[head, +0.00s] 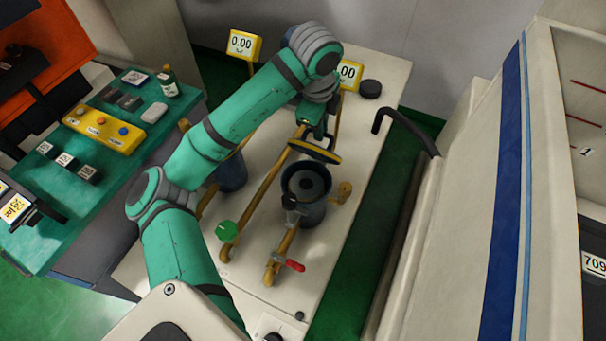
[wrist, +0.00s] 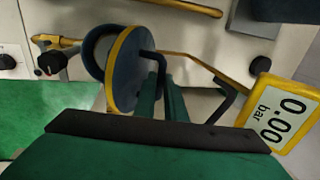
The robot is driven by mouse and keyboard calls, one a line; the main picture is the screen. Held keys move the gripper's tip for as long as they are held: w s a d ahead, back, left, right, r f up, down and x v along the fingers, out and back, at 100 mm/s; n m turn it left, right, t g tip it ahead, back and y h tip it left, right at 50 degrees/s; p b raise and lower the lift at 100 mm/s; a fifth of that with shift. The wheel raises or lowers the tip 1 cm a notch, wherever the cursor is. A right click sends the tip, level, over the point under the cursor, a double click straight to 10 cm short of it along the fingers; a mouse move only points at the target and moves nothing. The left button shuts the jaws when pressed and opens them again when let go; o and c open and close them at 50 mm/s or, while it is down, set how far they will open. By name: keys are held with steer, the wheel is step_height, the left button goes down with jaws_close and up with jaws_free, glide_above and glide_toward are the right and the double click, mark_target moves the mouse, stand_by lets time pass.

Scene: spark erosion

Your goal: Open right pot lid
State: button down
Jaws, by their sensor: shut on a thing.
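The right pot (head: 316,212) is a dark blue cylinder on the pale bench, its mouth uncovered and its dark inside showing. Its lid (head: 315,153), a dark disc with a yellow rim, is tilted above the pot's far side. My gripper (head: 316,128) is shut on the lid's handle. In the wrist view the lid (wrist: 124,70) stands nearly on edge, the fingers of my gripper (wrist: 162,95) are at its bent dark handle (wrist: 160,66), and the pot is partly hidden behind it. I cannot tell whether lid and pot touch.
The left pot (head: 232,176) is partly hidden by my arm. Yellow pipes (head: 262,188), a green knob (head: 227,231) and a red-handled valve (head: 290,265) surround the pots. Yellow gauges (head: 243,44) stand behind. A large white machine (head: 470,200) with a dark handle (head: 405,128) bounds the right.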

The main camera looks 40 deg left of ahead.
steer(key=shift+w, duration=0.25)
steer(key=shift+w+a, duration=0.35)
steer(key=shift+w, duration=0.55)
steer(key=shift+w+f, duration=0.1)
steer(key=shift+w, duration=0.15)
steer(key=w, duration=0.2)
steer(key=shift+w+a+f, duration=0.25)
steer(key=shift+w+f, duration=0.05)
steer(key=shift+f, duration=0.05)
steer(key=shift+s+a, duration=0.15)
steer(key=shift+f, duration=0.1)
